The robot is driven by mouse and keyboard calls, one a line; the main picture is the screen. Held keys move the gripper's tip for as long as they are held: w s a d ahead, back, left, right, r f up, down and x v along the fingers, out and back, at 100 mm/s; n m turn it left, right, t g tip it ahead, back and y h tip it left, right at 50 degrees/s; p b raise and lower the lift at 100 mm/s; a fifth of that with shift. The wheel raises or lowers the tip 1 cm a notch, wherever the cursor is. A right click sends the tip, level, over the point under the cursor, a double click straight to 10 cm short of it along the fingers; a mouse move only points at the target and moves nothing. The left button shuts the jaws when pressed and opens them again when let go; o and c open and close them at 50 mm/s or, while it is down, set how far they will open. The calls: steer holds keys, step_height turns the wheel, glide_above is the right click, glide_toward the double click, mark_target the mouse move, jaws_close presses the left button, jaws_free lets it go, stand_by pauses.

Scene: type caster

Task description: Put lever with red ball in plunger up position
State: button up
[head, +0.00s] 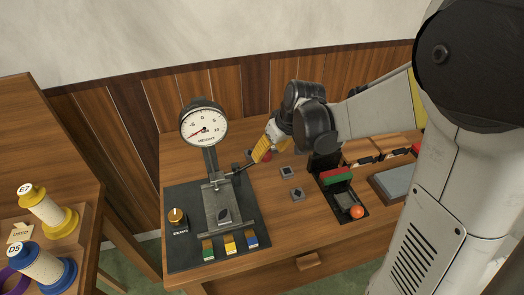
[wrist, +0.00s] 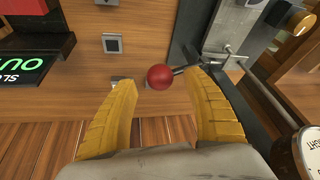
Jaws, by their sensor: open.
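The red ball (wrist: 160,77) is on the end of a dark lever rod (wrist: 184,69) that runs right to the metal caster (wrist: 222,58) in the wrist view. My gripper (wrist: 163,86) is open, with its yellow fingers on either side of the ball in that picture. I cannot tell whether either finger touches it. In the head view, my gripper (head: 262,152) is at the right of the caster (head: 222,205), and its fingers and wrist hide much of the ball. The plunger's height is hard to tell.
A round gauge (head: 204,129) stands above the caster. A brass knob (head: 177,216) and coloured buttons (head: 230,244) are on its base. A separate device with an orange ball (head: 357,212) lies to the right. Spools (head: 40,265) stand on the left shelf.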

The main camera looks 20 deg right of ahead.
steer(key=shift+b+x, duration=0.35)
steer(key=shift+x, duration=1.25)
jaws_close()
